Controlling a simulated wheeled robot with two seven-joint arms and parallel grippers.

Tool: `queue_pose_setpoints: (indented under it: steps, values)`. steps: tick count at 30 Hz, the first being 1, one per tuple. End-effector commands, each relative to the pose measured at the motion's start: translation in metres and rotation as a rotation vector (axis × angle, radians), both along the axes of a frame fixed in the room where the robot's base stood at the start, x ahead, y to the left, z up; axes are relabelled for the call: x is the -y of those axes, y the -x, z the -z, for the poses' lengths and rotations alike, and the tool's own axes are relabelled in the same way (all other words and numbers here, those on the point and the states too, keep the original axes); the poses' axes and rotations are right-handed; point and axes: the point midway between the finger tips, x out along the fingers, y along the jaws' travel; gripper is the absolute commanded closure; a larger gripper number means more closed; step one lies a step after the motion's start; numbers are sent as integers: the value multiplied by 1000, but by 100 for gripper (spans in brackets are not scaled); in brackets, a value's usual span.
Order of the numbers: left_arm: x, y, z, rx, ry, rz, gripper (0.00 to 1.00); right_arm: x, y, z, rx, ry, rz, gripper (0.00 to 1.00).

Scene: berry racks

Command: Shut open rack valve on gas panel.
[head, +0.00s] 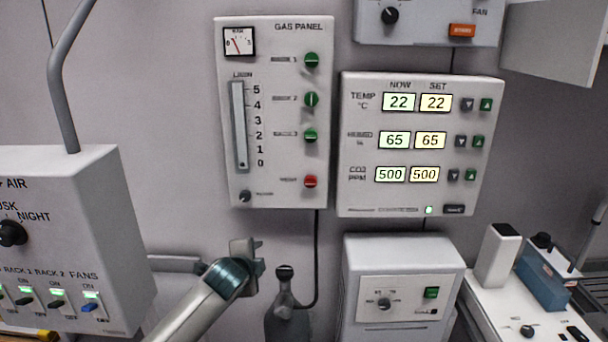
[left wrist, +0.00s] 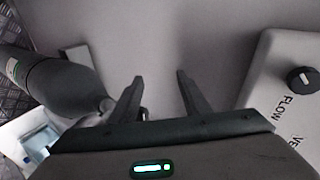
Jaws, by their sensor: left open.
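The gas panel (head: 273,190) hangs on the wall in the head view, with three green rack valve knobs in a column. The rack 2 knob (head: 311,99) has its pale mark upright. The rack 1 knob (head: 312,60) and rack 3 knob (head: 310,135) have theirs lying across. A red knob (head: 310,181) sits below them. My left gripper (head: 259,258) is below the panel, apart from it. In the left wrist view my left gripper (left wrist: 160,78) is open and empty, with the panel's corner and black flow knob (left wrist: 302,79) at right. My right gripper is not in view.
A dark gas cylinder (head: 286,322) stands just right of my left gripper; it also shows in the left wrist view (left wrist: 52,86). A temperature panel (head: 362,202) adjoins the gas panel's right. A switch box (head: 98,215) juts out at left. Bare wall lies left of the gas panel.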

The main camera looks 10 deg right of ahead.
Motion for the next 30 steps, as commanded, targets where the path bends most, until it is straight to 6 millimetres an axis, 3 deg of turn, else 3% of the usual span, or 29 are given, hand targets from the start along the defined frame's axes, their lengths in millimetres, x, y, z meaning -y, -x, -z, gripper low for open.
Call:
queue_pose_setpoints:
  steps: [1, 3, 8, 15, 24, 30]
  values:
    - [11, -1, -35, 55, -42, 39, 57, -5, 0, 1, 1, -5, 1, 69]
    - [24, 2, -72, 119, -103, 85, 57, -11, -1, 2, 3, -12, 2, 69]
    - [49, 16, -149, 258, -246, 176, 57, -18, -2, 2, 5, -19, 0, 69]
    - [80, 59, -260, 495, -522, 301, 57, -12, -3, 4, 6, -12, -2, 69]
    - [97, 131, -359, 777, -940, 393, 57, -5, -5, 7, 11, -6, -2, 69]
    - [95, 169, -394, 901, -1183, 408, 57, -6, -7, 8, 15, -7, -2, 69]
